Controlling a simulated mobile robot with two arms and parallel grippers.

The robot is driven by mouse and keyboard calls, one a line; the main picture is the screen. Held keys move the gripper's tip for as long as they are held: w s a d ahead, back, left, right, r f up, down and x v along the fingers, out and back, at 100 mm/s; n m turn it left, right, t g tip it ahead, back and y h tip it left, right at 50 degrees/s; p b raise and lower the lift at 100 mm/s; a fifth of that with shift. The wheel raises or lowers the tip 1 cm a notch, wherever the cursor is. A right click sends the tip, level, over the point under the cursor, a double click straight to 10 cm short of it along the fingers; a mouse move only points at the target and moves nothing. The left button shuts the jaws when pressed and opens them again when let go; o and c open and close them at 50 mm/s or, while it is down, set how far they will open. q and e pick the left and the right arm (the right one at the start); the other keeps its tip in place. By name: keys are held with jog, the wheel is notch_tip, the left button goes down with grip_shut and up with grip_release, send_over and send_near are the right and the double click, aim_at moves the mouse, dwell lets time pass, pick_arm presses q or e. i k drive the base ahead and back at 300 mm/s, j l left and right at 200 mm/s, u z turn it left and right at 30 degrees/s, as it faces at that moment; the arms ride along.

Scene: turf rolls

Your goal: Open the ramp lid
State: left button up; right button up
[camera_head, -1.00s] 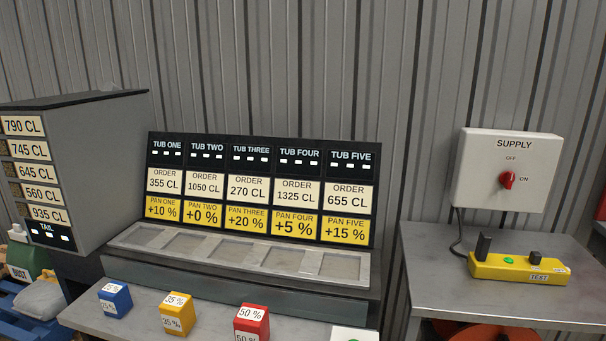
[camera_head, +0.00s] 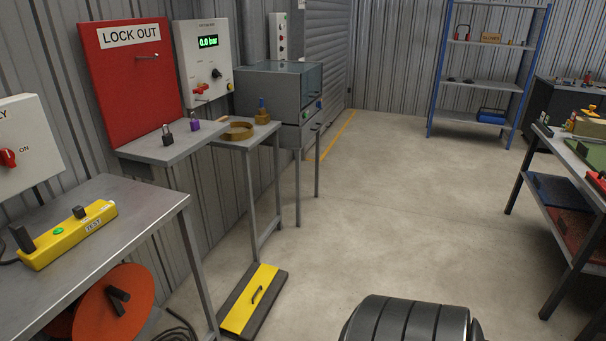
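A yellow lid with a black handle (camera_head: 248,303) lies on a low dark ramp (camera_head: 275,286) on the floor, beside the legs of the small tables. The lid looks flat and closed. Neither of my grippers shows in the head view. A dark, banded, rounded part at the bottom centre looks like part of my own body.
A grey table (camera_head: 139,207) with a yellow tester (camera_head: 68,233) stands at left; an orange cable reel (camera_head: 101,300) is under it. Past the red lock-out board (camera_head: 128,85) is a grey cabinet (camera_head: 279,92). The concrete floor (camera_head: 390,210) is open toward a blue shelf (camera_head: 483,82).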

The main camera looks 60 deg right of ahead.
aim_at(236, 321)
jog(key=z, duration=1.6)
jog(key=i+l, duration=0.15)
jog(key=i, duration=0.15)
